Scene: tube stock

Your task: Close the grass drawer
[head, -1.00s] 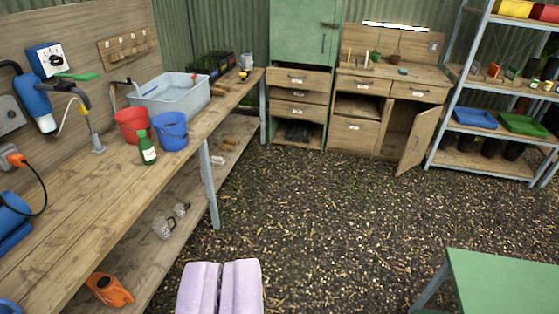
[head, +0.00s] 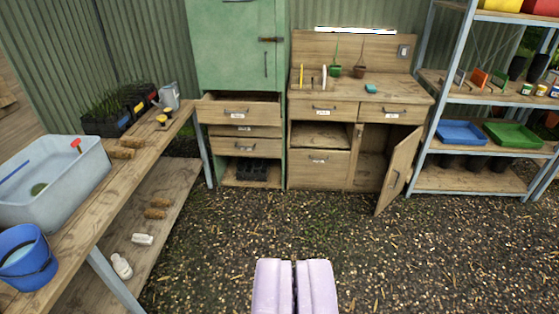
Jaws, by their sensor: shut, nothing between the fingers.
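The green cabinet (head: 236,45) stands at the back, left of the wooden bench. Below its green door is a stack of wooden drawers with small labels too small to read. The top drawer (head: 237,111) is pulled out, its inside showing from above. The drawers below it (head: 243,147) look shut or nearly so. I cannot tell by label which one is the grass drawer. My gripper (head: 294,262) has two pale lilac fingers, shut and empty. It is in the foreground over the gravel, well short of the drawers and touching nothing.
The wooden potting bench (head: 360,88) has its right lower door (head: 399,168) swung open. A long workbench (head: 95,212) with a grey basin (head: 55,185) and blue bucket (head: 25,258) runs along the left. A shelf rack (head: 475,130) stands right. The gravel floor between is clear.

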